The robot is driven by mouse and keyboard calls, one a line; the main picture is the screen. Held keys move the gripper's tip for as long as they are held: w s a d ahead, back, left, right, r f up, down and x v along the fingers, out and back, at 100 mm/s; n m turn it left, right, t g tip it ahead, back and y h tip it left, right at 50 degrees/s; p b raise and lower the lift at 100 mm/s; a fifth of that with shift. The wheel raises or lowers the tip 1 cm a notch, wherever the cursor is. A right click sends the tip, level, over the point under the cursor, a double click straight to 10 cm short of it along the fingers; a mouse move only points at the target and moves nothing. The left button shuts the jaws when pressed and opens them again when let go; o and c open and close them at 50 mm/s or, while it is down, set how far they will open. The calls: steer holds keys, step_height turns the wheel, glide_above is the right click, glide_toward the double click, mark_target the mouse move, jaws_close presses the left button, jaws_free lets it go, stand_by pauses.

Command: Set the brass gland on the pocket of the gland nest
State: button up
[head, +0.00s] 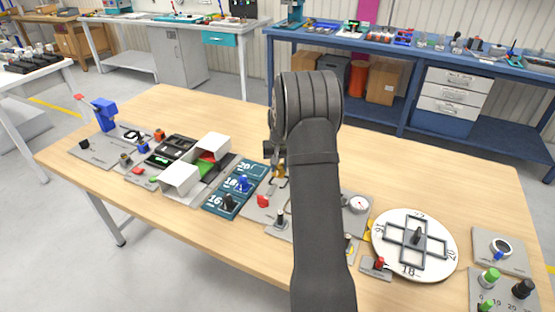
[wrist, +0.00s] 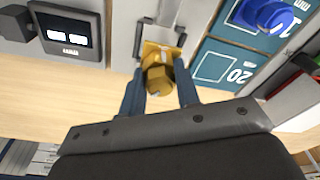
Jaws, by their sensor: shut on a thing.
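The brass gland (wrist: 158,80) is between the two fingers of my gripper (wrist: 161,92) in the wrist view, and the gripper is shut on it. In the head view my gripper (head: 277,158) is partly hidden behind my arm, with a brass-coloured piece (head: 280,171) just below it. Ahead of the fingers in the wrist view lies a grey plate (wrist: 128,22) with dark bracket-like parts on both sides of the brass. I cannot tell for sure whether this plate is the gland nest, nor whether the gland touches it; the pocket is hidden.
A blue-green numbered board (wrist: 218,64) with a blue piece (wrist: 268,14) lies right of the gland in the wrist view. A dark device with a small display (wrist: 68,33) is on the left.

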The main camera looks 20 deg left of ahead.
steer(key=shift+f, duration=0.8)
steer(key=shift+f, duration=0.15)
steer(key=shift+f, duration=0.8)
steer(key=o, duration=1)
steer(key=shift+o, duration=0.2)
step_height(320, 180, up, 8)
steer(key=shift+r, duration=0.1)
steer(key=shift+o, duration=0.5)
